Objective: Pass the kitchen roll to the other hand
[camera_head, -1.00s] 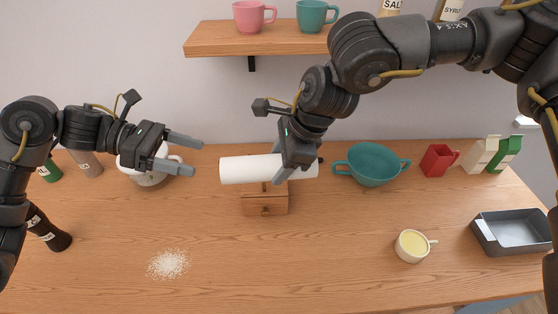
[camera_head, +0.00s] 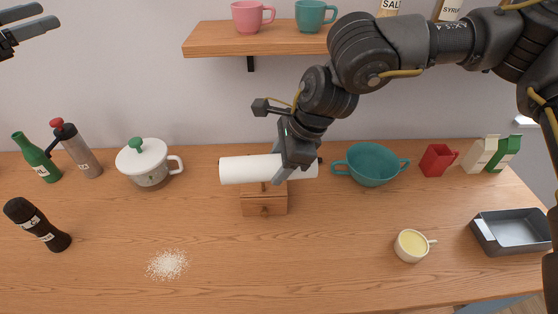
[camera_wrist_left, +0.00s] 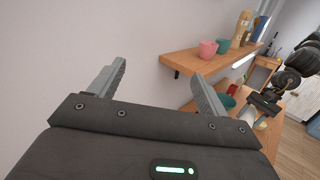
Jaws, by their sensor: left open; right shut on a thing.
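The white kitchen roll (camera_head: 246,169) lies level in my right gripper (camera_head: 287,164), which is shut around it near its right part. The roll is held above the table, in front of a small wooden box. My left gripper (camera_head: 30,22) is at the top left corner of the head view, open and empty, well apart from the roll. In the left wrist view its two fingers (camera_wrist_left: 155,85) are spread with nothing between them. A small part of the roll (camera_wrist_left: 261,124) shows at the right of that view.
A wooden box (camera_head: 265,204) stands below the roll. A lidded white pot (camera_head: 149,165), a green bottle (camera_head: 37,160) and a dark bottle (camera_head: 38,226) stand at left. A teal colander (camera_head: 372,165) is right of the roll. A shelf (camera_head: 225,40) with cups hangs above.

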